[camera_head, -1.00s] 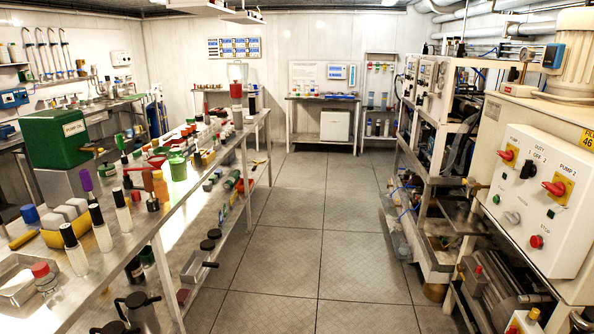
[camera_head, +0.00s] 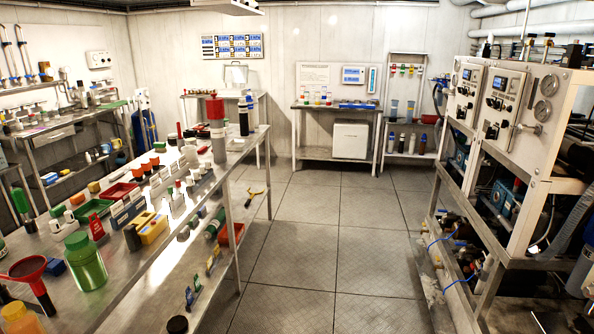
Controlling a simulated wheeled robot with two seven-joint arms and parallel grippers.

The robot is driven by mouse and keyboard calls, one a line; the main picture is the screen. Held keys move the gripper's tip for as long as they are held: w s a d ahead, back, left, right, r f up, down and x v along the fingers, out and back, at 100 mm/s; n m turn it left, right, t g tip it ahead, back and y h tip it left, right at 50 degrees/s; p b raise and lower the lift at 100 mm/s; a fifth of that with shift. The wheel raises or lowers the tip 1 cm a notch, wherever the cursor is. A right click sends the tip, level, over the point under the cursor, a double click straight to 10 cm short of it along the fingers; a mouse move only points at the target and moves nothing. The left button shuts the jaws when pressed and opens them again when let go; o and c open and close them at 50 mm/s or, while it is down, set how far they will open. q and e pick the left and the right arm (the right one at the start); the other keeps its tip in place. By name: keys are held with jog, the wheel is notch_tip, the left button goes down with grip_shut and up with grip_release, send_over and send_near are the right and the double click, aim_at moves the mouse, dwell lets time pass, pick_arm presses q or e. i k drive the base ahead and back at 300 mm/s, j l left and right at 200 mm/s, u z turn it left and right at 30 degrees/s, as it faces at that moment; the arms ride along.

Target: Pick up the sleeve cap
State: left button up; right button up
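I cannot tell for certain which item is the sleeve cap. A grey cylinder with a tall red top (camera_head: 215,108) stands upright near the far end of the long metal bench (camera_head: 135,285). A dark bottle with a white band (camera_head: 244,118) stands just right of it. Small orange-and-black pieces (camera_head: 146,168) sit further left on the bench. Neither of my grippers shows in this view.
Red and green trays, a yellow box (camera_head: 152,228) and several small parts crowd the bench. A lower shelf holds loose tools. The tiled floor (camera_head: 330,245) is clear between the bench and the machine rack (camera_head: 500,130) on the right. A table (camera_head: 335,108) stands at the back wall.

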aim_at(214, 106)
jog(key=i, duration=2.3)
